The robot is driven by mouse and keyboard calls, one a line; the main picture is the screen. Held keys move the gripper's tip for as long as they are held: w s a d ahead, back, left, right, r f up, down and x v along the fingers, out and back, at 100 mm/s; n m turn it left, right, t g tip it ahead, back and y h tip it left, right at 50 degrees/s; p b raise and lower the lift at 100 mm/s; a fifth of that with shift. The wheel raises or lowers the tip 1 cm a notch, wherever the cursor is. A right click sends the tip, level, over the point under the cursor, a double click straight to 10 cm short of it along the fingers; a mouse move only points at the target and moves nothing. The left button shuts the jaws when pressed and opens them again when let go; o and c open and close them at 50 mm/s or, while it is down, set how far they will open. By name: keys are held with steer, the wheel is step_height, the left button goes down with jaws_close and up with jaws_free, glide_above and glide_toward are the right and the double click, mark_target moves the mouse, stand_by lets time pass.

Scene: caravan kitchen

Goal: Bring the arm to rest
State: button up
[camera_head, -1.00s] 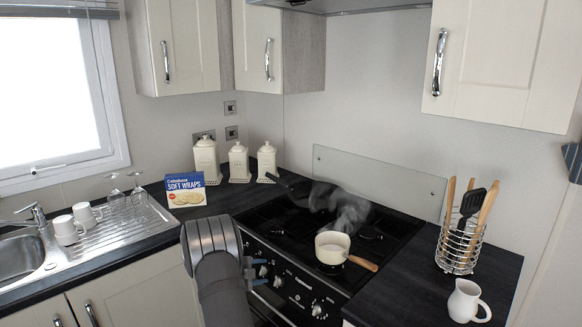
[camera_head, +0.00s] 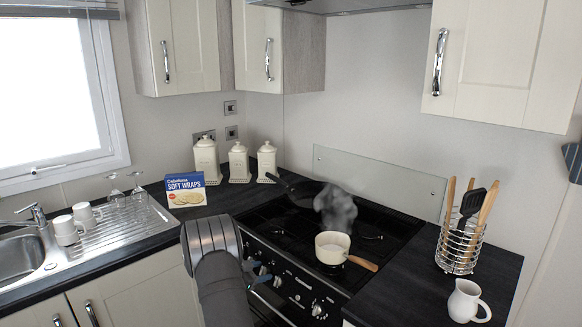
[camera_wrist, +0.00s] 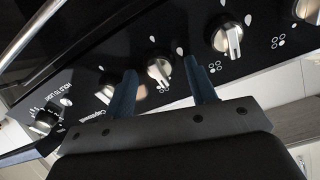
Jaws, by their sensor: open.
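My arm rises at the front of the head view, before the stove (camera_head: 390,225). My gripper (camera_head: 262,275) shows there, small and partly hidden behind my arm, close to the stove's front panel. In the wrist view my gripper (camera_wrist: 160,82) has its two dark blue fingers apart, with nothing held between them. A silver control knob (camera_wrist: 159,70) shows between the fingertips. I cannot tell whether the fingers touch it.
A cream saucepan (camera_head: 332,250) with a wooden handle stands at the hob's front; grey steam or smoke hangs behind it. A dark pan (camera_head: 290,188) sits farther back. A utensil rack (camera_head: 461,245) and white jug (camera_head: 467,302) stand right. More knobs (camera_wrist: 226,38) line the panel.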

steer(key=shift+n, duration=1.2)
steer(key=m, duration=0.8)
steer(key=shift+m, duration=1.1)
